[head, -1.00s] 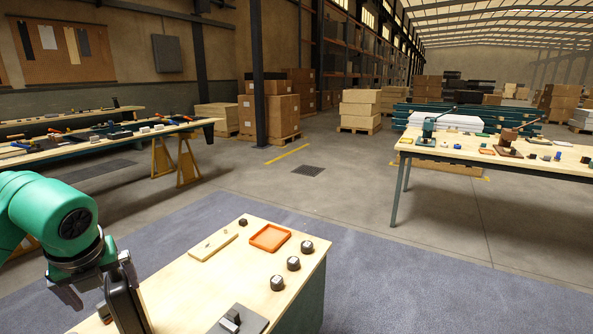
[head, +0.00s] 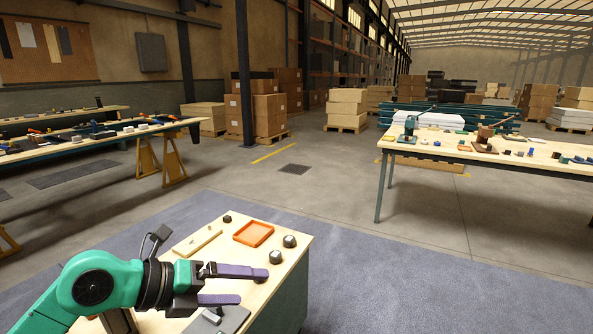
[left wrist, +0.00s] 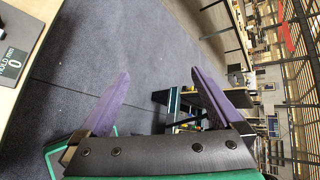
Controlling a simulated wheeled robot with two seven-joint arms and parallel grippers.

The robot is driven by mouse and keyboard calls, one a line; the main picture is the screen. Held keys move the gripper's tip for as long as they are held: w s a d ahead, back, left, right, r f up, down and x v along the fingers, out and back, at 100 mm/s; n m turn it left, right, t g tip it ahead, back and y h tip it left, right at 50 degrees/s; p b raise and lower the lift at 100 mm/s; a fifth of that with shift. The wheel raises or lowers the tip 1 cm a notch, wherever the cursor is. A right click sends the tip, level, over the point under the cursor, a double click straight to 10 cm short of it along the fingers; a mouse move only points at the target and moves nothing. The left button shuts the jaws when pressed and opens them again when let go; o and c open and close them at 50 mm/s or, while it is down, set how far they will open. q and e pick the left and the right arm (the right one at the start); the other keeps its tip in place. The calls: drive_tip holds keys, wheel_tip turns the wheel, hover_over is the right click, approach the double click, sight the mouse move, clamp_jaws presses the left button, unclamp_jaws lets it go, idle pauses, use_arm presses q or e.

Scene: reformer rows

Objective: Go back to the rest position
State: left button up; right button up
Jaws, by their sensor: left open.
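My left gripper (head: 252,285) reaches in from the left over the near workbench (head: 293,252), its two purple fingers spread apart, pointing right, with nothing between them. In the left wrist view the same open fingers (left wrist: 160,76) frame blue-grey floor mat and a distant bench. The gripper hides part of the bench top; whether a fingertip touches the dark knob behind it cannot be told. My right gripper is not in view.
The near bench holds an orange tray (head: 254,233), a wooden strip (head: 198,242), a small dark block (head: 227,219), dark knobs (head: 289,241) and a grey plate (head: 231,319). A display (left wrist: 12,62) shows at the wrist view's left edge. Floor beyond the bench is clear.

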use_arm(q)
drive_tip(key=s+d+r+t+h, duration=0.1)
drive_tip(key=d+r+h, duration=0.3)
drive_tip(key=r+h, duration=0.1)
drive_tip(key=w+a+r+n+t+y, duration=0.1)
drive_tip(key=w+a+r+n+t, duration=0.2)
drive_tip(key=a+r+n+t, duration=0.6)
drive_tip(key=w+a+f+n+y, duration=0.1)
drive_tip(key=a+f+n+y, duration=0.5)
drive_tip(key=f+n+y, duration=0.3)
drive_tip(key=w+a+f+n+y, duration=0.1)
drive_tip(key=a+f+n+y, duration=0.5)
drive_tip(key=f+n, duration=0.5)
drive_tip(key=s+d+f+n+g+h, duration=0.1)
drive_tip(key=s+d+f+n+g, duration=0.25)
drive_tip(key=s+f+g, duration=1.35)
drive_tip(key=s+f+t+p, duration=0.3)
drive_tip(key=f+p, duration=0.2)
drive_tip(key=f, duration=1.6)
drive_tip(key=s+a+f+p, duration=0.1)
drive_tip(key=s+f+p, duration=0.1)
drive_tip(key=s+f, duration=0.4)
drive_tip(key=s+a+f+g+p, duration=0.1)
drive_tip(key=s+f, duration=0.5)
drive_tip(key=s, duration=0.6)
drive_tip(key=shift+a+m+g+p, duration=0.25)
drive_tip(key=shift+m+g+p, duration=0.1)
drive_tip(key=shift+p, duration=0.4)
